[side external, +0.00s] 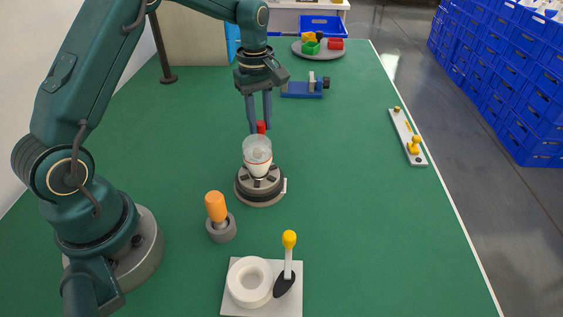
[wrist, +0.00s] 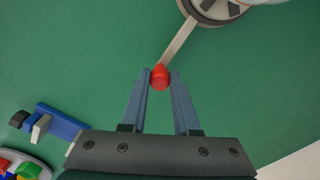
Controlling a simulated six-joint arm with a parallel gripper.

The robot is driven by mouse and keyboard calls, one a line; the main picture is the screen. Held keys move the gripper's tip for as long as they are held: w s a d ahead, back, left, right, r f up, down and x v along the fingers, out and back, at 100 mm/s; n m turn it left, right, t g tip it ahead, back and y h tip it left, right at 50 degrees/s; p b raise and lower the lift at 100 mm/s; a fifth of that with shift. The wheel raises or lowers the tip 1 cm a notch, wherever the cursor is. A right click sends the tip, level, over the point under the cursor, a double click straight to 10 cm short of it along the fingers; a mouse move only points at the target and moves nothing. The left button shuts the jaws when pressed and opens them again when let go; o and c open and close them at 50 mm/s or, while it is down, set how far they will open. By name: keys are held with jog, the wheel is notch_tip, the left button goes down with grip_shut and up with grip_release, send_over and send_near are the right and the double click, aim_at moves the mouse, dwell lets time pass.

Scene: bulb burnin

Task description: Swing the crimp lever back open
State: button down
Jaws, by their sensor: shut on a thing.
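The crimp lever (wrist: 178,43) is a pale grey bar with a red knob (wrist: 160,77) at its end. In the wrist view it runs up and right from the knob to a round dark fixture (wrist: 215,12). My gripper (wrist: 160,73) is shut on the red knob, with one finger on each side. In the side view the knob (side external: 261,127) shows between my fingertips (side external: 260,130), behind the fixture (side external: 260,188). A clear-topped bulb (side external: 257,150) stands upright in the fixture and hides most of the lever there.
An orange-handled tool (side external: 216,207) stands in a grey holder in front of the fixture. A white plate (side external: 235,303) with a white ring and yellow-knobbed lever is nearest. A blue clamp (side external: 302,90) lies behind right.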

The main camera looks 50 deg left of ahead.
jog(key=shift+s+a, duration=0.1)
jog(key=shift+a, duration=0.05)
jog(key=c, duration=0.6)
grip_release()
jog(key=shift+c, duration=0.2)
jog(key=shift+r, duration=2.6)
